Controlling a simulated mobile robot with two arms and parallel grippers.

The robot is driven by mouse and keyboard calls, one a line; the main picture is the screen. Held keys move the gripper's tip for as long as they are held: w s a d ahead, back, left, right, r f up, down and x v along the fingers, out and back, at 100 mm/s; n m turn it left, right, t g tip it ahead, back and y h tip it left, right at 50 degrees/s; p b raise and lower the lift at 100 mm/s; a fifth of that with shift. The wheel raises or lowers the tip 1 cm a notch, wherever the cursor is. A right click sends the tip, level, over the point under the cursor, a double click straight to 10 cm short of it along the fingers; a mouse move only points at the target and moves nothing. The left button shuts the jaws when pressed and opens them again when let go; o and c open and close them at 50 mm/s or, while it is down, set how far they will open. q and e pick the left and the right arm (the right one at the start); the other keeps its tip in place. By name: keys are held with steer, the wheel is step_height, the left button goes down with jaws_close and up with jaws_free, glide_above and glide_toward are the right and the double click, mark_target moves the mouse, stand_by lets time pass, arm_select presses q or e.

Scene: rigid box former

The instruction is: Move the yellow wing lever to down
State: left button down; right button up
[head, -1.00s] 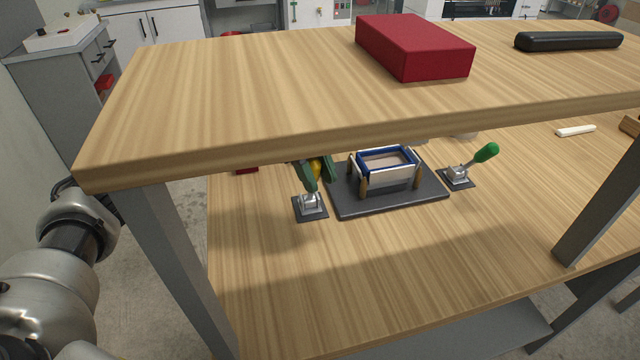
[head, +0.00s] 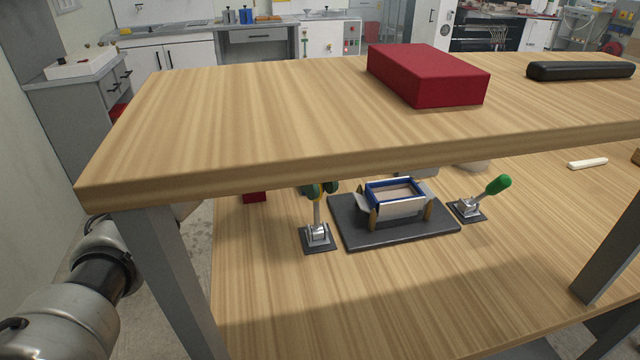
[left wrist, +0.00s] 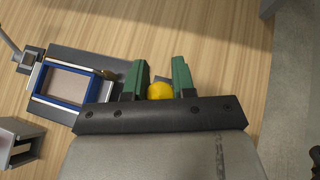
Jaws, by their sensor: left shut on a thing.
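The yellow wing lever (head: 318,212) stands about upright on a small dark plate with a silver bracket, left of the box former (head: 446,233). Its yellow knob is mostly hidden in the head view by my left gripper (head: 319,187), whose green fingers are shut on it under the upper shelf's edge. In the left wrist view the yellow knob (left wrist: 160,91) sits between the two green fingers (left wrist: 161,80). The blue-rimmed box (head: 394,190) stands on the former with pale flaps spread outward at its left and front. My right gripper is out of view.
A green-handled lever (head: 497,185) leans right beside the former. The upper wooden shelf (head: 250,120) overhangs the work area, with a red box (head: 427,75) and a black case (head: 580,70) on it. The lower tabletop in front (head: 290,300) is clear.

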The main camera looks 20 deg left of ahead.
arm_select(q)
steer(key=c, duration=0.9)
jaws_free()
steer(key=shift+a, duration=0.1)
steer(key=shift+w+a+r, duration=0.2)
steer(key=shift+w+r, duration=0.05)
steer(key=v, duration=0.2)
steer(key=shift+w+a+r, duration=0.1)
steer(key=shift+r, duration=0.15)
steer(key=p+v, duration=0.5)
steer(key=v, duration=0.2)
steer(key=shift+w+a, duration=0.15)
steer(key=shift+a, duration=0.1)
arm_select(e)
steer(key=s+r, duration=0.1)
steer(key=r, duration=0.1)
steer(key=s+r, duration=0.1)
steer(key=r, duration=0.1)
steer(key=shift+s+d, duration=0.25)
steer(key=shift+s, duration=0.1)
